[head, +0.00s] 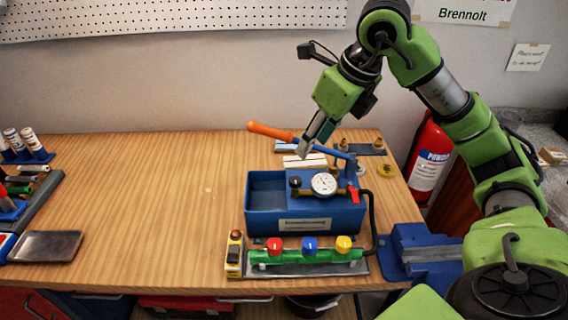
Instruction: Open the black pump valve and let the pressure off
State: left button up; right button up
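The blue test pump (305,212) stands on the wooden bench, right of the middle. A small black knob (295,182), which looks like the black pump valve, sits on it left of the round white pressure gauge (324,184). The gauge reading is too small to tell. A red lever (354,194) is at the right of the gauge. My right gripper (304,153) points down from above, over the back of the pump, apart from the black knob. Its fingers overlap in this view, so I cannot tell whether they are open. My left gripper is out of view.
The pump's handle (270,131) with orange grip reaches up behind the pump, close to my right gripper. A green manifold (308,257) with red, blue and yellow knobs stands in front, beside a yellow device (235,253).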

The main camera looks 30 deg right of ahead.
jog(key=p, duration=0.1)
send_over(296, 179)
jog(key=s, duration=0.3)
notch_tip(296, 179, down, 8)
jog(key=x, duration=0.3)
jog(key=shift+w+d+f+p, duration=0.15)
jog(key=shift+w+d+p, duration=0.05)
jog(key=shift+w+p, duration=0.2)
jog(key=shift+w+f, duration=0.1)
jog(key=shift+f, duration=0.15)
jog(key=shift+w+f, duration=0.15)
jog(key=shift+f, duration=0.15)
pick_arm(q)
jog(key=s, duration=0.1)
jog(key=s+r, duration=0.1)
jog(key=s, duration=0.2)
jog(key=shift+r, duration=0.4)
pick_arm(e)
grip_shut()
